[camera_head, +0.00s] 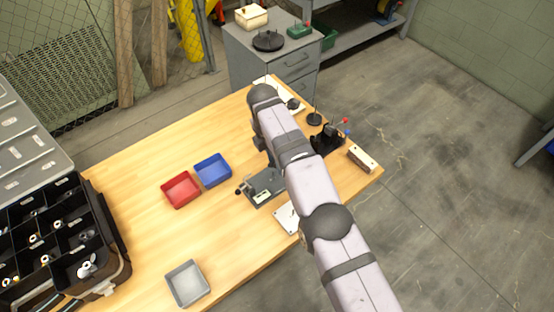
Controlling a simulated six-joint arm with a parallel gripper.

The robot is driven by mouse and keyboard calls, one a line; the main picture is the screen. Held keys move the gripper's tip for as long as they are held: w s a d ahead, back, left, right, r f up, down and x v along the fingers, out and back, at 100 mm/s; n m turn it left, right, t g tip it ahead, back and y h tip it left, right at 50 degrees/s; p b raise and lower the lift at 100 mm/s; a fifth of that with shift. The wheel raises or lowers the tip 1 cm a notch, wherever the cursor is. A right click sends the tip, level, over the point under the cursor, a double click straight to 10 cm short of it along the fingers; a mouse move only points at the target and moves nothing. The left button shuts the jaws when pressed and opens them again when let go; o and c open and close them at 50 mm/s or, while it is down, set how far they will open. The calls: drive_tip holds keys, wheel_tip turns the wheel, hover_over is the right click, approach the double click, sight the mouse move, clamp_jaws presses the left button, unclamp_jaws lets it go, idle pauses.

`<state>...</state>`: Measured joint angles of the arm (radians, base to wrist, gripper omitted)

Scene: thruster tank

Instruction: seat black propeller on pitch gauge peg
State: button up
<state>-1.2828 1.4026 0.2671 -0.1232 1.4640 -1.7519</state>
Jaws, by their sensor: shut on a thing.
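My gripper (271,162) points down at the middle of the table, just behind my arm's forearm. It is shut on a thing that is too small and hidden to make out. No black propeller can be told for sure. A dark grey device with a pale label (262,197), which looks like the pitch gauge, stands on the table just below my gripper. A small black part (241,189) shows at its left end. My arm covers the device's right side, and its peg cannot be made out. I cannot tell whether the held thing touches the device.
A red bin (181,204) and a blue bin (225,182) stand left of the device. A grey tray (171,290) lies at the front. A black stand with red and blue tips (329,138) and a pale block (362,159) are on the right. A black compartment case (121,262) is at left.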

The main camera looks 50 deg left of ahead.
drive_tip(key=shift+a+n, duration=0.25)
drive_tip(key=shift+n, duration=0.75)
drive_tip(key=n, duration=0.1)
drive_tip(key=n+p, duration=0.1)
drive_tip(key=shift+a+n, duration=0.4)
drive_tip(key=shift+a+f+n+y+p, duration=0.15)
drive_tip(key=shift+n+y+p, duration=0.15)
drive_tip(key=shift+n, duration=0.6)
drive_tip(key=shift+f+b, duration=1.25)
drive_tip(key=shift+f, duration=0.75)
drive_tip(key=shift+b, duration=0.55)
drive_tip(key=shift+f+b, duration=0.35)
drive_tip(key=shift+f, duration=0.05)
drive_tip(key=shift+f+b, duration=0.3)
drive_tip(key=shift+f, duration=0.05)
